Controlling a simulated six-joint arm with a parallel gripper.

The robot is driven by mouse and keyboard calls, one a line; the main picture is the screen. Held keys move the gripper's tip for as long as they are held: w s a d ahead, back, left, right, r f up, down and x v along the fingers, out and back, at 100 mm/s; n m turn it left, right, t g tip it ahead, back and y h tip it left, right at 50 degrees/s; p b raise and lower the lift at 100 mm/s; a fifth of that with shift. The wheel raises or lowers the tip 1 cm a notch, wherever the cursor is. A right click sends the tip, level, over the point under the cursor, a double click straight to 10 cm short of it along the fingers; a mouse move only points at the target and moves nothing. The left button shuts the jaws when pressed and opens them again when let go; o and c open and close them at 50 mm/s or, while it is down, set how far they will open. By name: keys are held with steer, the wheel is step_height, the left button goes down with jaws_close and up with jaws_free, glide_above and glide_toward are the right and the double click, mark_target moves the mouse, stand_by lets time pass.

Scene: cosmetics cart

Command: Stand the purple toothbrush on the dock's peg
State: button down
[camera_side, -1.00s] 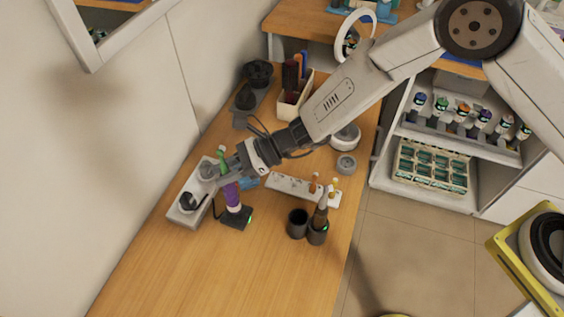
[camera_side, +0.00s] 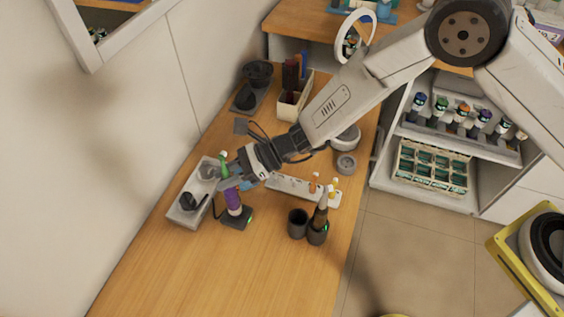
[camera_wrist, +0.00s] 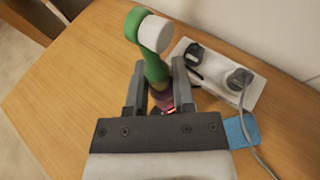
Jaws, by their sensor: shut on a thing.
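The purple toothbrush (camera_side: 232,198) has a green neck and a white round head, and it stands about upright in the side view. My gripper (camera_side: 234,180) is shut on its upper body. In the wrist view the toothbrush's green neck (camera_wrist: 156,68) rises between the fingers of my gripper (camera_wrist: 160,80). The black dock (camera_side: 237,219), with a small green light, is directly under the toothbrush. The toothbrush's pale lower end meets or nearly meets the dock. The peg is hidden, so I cannot tell whether the toothbrush is fully seated.
A white power strip (camera_side: 180,212) with plugs and a cable lies just left of the dock. A dark cup (camera_side: 298,223) and another brush in its dark dock (camera_side: 318,233) stand to the right. A white rack (camera_side: 285,187) lies behind. The front table is clear.

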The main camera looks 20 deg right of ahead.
steer(key=shift+f, duration=0.4)
steer(key=shift+c, duration=1.9)
jaws_free()
steer(key=shift+d, duration=0.1)
steer(key=w+v, duration=0.1)
steer(key=v, duration=0.6)
steer(key=shift+s+d, duration=0.35)
steer(key=shift+s, duration=0.2)
steer(key=shift+r, duration=0.1)
